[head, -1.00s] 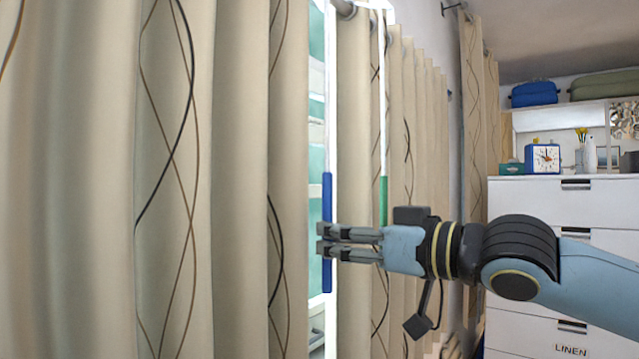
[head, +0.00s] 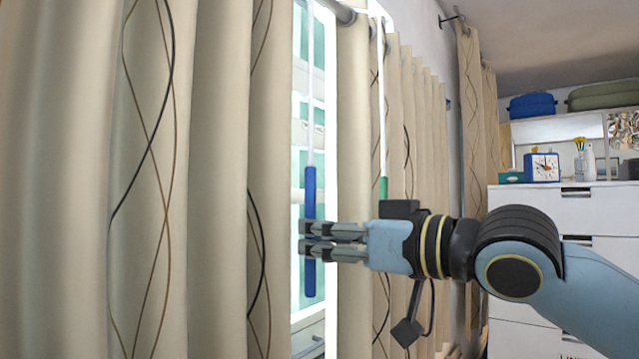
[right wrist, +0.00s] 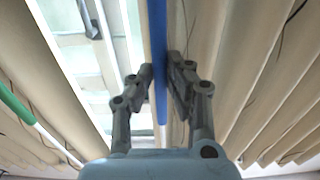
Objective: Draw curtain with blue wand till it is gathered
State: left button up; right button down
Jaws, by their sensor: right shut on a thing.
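The blue wand (head: 310,188) hangs upright on a white rod at the inner edge of the left curtain (head: 200,200). My right gripper (head: 309,238) is shut on the blue wand's handle. The wand also shows between the fingers in the right wrist view (right wrist: 160,60). The left curtain is beige with dark and brown wavy lines and hangs in folds. A bright window gap (head: 308,120) shows between it and the right curtain (head: 352,150). My left gripper is not in view.
A green-handled wand (head: 383,187) hangs at the right curtain, just behind my right gripper; it also shows in the right wrist view (right wrist: 14,104). A white drawer chest (head: 530,211) stands at the right with a blue clock (head: 543,167) on top.

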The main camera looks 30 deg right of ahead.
jog(key=shift+f, duration=0.15)
jog(key=shift+s+a+p, duration=0.25)
jog(key=shift+a, duration=0.35)
jog(key=shift+s+a+p, duration=0.2)
jog(key=shift+a, duration=0.45)
jog(key=shift+s+a+p, duration=0.25)
jog(key=shift+a, duration=0.35)
jog(key=shift+s+a+p, duration=0.25)
jog(key=shift+a+p, duration=0.3)
jog(key=shift+a, duration=0.1)
jog(key=shift+s+a+p, duration=0.2)
jog(key=shift+a+p, duration=0.4)
jog(key=shift+s+a+p, duration=0.25)
jog(key=shift+a+p, duration=0.3)
jog(key=shift+a, duration=0.1)
jog(key=shift+s+a, duration=0.1)
jog(key=shift+s+a+p, duration=0.3)
jog(key=shift+a+p, duration=0.15)
jog(key=shift+a, duration=0.4)
jog(key=shift+s+a+p, duration=0.3)
jog(key=shift+a+p, duration=0.15)
jog(key=shift+a, duration=0.4)
